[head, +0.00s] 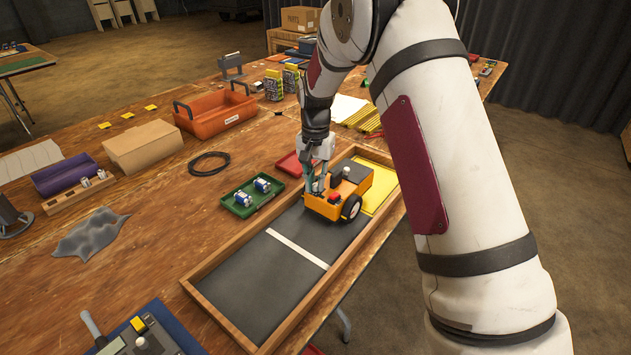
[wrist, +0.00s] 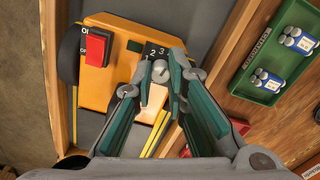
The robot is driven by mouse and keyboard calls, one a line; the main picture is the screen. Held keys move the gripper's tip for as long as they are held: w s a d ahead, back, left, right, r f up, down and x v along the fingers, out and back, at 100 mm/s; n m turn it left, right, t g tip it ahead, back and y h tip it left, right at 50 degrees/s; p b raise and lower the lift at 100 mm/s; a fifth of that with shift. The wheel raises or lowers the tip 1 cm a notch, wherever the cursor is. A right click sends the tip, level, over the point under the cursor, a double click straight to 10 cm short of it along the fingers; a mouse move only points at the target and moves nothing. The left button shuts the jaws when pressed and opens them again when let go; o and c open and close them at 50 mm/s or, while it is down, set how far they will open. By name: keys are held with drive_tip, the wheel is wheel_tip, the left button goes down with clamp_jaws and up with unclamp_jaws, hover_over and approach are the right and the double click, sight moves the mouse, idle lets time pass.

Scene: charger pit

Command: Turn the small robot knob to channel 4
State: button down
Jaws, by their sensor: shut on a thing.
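The small robot (head: 325,209) is an orange, wheeled body standing on the dark mat of a wooden-framed pit (head: 240,326); it also shows in the wrist view (wrist: 125,31). My gripper (head: 317,187) reaches down onto its near left part. In the wrist view my gripper (wrist: 161,72) is shut on the knob (wrist: 160,71), a small grey piece between the fingertips. The digits 2 and 3 show beside the knob.
A green tray (head: 238,211) with two blue-and-white batteries (head: 263,185) lies left of the pit, near a red tray (head: 289,164). A yellow area (head: 379,190) lies behind the small robot. A white line (head: 297,248) crosses the clear dark mat in front.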

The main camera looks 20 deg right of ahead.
sight(315, 184)
drive_tip(key=shift+m, duration=0.4)
drive_tip(key=c, duration=1.8)
unclamp_jaws()
drive_tip(key=shift+c, duration=0.2)
wheel_tip(315, 184, up, 12)
